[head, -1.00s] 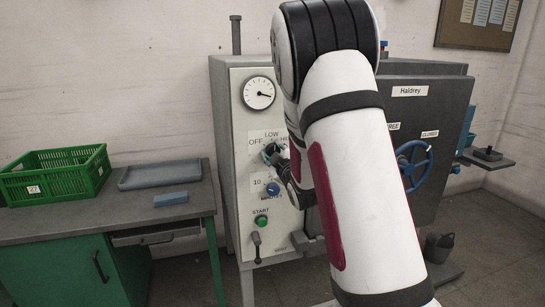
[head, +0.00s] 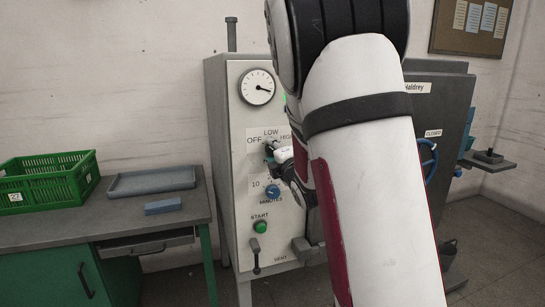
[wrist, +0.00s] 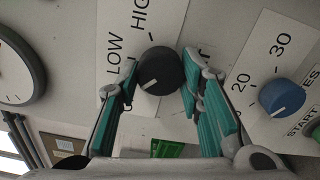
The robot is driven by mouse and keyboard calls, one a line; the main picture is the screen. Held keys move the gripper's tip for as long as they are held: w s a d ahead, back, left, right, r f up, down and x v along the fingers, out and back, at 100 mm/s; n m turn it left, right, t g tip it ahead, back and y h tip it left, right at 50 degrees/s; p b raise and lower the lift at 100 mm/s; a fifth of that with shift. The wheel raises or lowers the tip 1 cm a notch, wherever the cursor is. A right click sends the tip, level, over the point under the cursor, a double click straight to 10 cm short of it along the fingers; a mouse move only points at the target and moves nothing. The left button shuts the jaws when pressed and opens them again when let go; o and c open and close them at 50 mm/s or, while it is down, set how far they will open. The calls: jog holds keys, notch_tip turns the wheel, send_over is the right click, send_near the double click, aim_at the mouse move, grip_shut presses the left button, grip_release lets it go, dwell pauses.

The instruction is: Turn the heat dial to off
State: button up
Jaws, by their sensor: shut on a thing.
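The heat dial (wrist: 161,72) is a round black knob with a white pointer line, on a pale panel with LOW, HIGH and OFF lettering. In the wrist view the pointer slants to the lower left, below the LOW mark. In the head view OFF is on the left, LOW on top and HIGH on the right. My gripper (wrist: 160,84) has its teal fingers on either side of the dial and is shut on it. In the head view my gripper (head: 272,153) is at the panel, covering most of the dial. The OFF lettering is not readable in the wrist view.
The blue minutes dial (head: 272,191), green start button (head: 260,227) and a lever (head: 255,252) are below. A round gauge (head: 257,87) is above. A bench (head: 110,225) with a green crate (head: 45,183), grey tray (head: 152,181) and blue block (head: 163,206) stands left.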

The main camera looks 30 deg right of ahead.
jog(key=shift+f+n+b, duration=0.15)
jog(key=shift+n+b, duration=0.4)
jog(key=shift+n, duration=0.65)
jog(key=o, duration=1.2)
jog(key=shift+c, duration=0.2)
jog(key=v, duration=0.7)
jog(key=shift+s, duration=0.25)
jog(key=shift+a, duration=0.2)
